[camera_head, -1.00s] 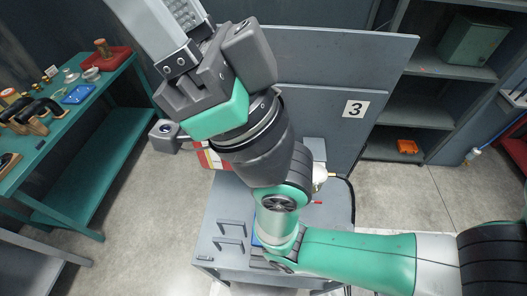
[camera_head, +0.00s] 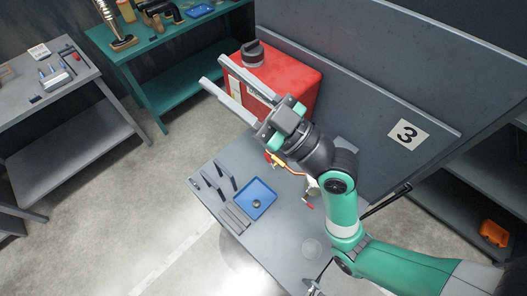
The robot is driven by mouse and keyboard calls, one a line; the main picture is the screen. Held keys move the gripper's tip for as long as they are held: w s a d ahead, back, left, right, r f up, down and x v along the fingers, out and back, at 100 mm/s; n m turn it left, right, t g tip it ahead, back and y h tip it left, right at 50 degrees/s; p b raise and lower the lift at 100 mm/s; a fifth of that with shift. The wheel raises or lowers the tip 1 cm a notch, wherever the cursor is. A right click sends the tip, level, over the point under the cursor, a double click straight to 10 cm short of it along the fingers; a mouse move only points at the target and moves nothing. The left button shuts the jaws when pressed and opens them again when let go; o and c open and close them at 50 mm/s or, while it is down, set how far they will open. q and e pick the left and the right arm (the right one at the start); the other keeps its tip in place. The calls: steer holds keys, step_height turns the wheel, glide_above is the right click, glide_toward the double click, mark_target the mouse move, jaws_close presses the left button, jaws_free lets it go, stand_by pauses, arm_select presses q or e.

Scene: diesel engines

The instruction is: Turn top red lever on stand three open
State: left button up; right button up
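Stand three has a grey back panel with a white "3" label (camera_head: 408,135) and a grey table top (camera_head: 285,235). A small red lever (camera_head: 308,203) shows on a fitting right of the blue tray. Another red lever with yellow, brass-like parts (camera_head: 273,159) shows just below my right gripper, partly hidden by it. I cannot tell for sure which is the top lever or how it is set. My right gripper (camera_head: 212,70) is open and empty, its two long grey fingers spread and pointing up-left, in front of the red tank. My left gripper is not in view.
A red tank (camera_head: 290,72) with a black cap stands behind my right gripper. A blue tray (camera_head: 250,207) holding a small round part lies beside grey handles (camera_head: 227,175). A teal bench (camera_head: 160,38) and a grey bench (camera_head: 60,92) stand left, with open floor between.

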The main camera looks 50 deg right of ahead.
steer(key=s+d+f+m+g+h+b, duration=0.1)
steer(key=s+d+f+m+h, duration=0.15)
steer(key=f, duration=0.75)
steer(key=s+d+f+m+g+h+b, duration=0.1)
steer(key=d+f+g+h+b, duration=0.15)
steer(key=f, duration=0.85)
steer(key=m+g+h, duration=0.1)
steer(key=m, duration=0.2)
glide_toward(265, 154)
steer(key=w, duration=0.1)
steer(key=w+p, duration=0.3)
steer(key=w, duration=0.8)
steer(key=shift+w+f, duration=0.15)
steer(key=shift+w, duration=0.2)
jaws_close()
